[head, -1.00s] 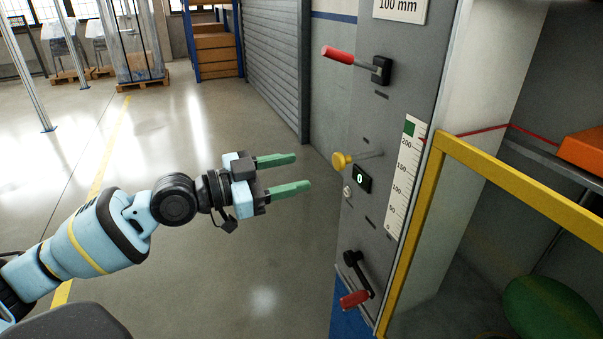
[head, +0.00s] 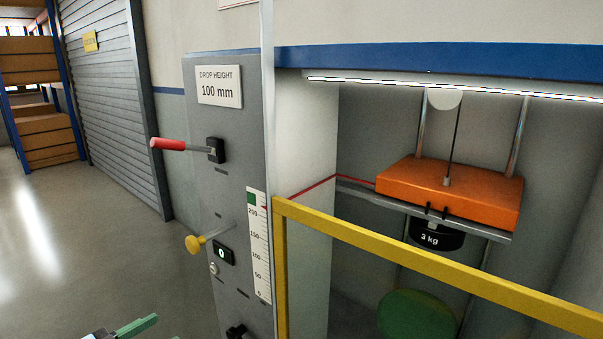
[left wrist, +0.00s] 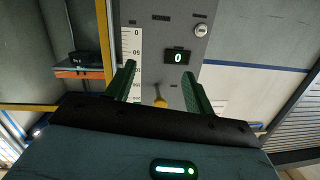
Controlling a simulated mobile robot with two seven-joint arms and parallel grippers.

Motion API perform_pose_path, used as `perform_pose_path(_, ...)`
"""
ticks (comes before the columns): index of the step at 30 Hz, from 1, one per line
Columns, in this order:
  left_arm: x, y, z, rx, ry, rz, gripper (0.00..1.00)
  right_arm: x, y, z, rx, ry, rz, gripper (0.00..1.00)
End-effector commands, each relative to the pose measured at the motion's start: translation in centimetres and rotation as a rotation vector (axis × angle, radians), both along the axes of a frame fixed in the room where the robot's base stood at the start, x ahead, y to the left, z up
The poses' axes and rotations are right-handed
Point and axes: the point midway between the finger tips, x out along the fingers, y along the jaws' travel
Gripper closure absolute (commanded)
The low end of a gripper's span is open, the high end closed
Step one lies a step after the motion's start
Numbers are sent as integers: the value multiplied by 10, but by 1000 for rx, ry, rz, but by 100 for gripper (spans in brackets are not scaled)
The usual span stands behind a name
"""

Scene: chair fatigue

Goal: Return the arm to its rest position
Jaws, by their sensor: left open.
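My left gripper (head: 140,332) shows only as a green fingertip and a bit of its body at the bottom edge of the head view. In the left wrist view my left gripper (left wrist: 157,85) is open, its two green fingers apart with nothing between them. The fingers point toward the grey control panel (left wrist: 170,20), clear of it as far as I can tell. The panel also stands in the middle of the head view (head: 200,95). My right gripper is not in view.
The panel carries a red-handled lever (head: 168,144), a yellow knob (head: 194,244) and a display reading 0 (head: 224,253). A yellow rail (head: 400,258) fronts a bay with an orange block (head: 450,190), a 3 kg weight (head: 436,238) and a green pad (head: 418,315). Open floor lies left.

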Motion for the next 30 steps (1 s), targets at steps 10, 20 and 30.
perform_pose_path(10, -112, -27, -157, -8, 304, 192, 47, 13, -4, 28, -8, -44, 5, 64)
perform_pose_path(20, -263, -54, -249, 63, 590, 372, 47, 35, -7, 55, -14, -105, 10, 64)
perform_pose_path(30, -317, -63, -269, 104, 683, 424, 47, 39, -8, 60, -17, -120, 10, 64)
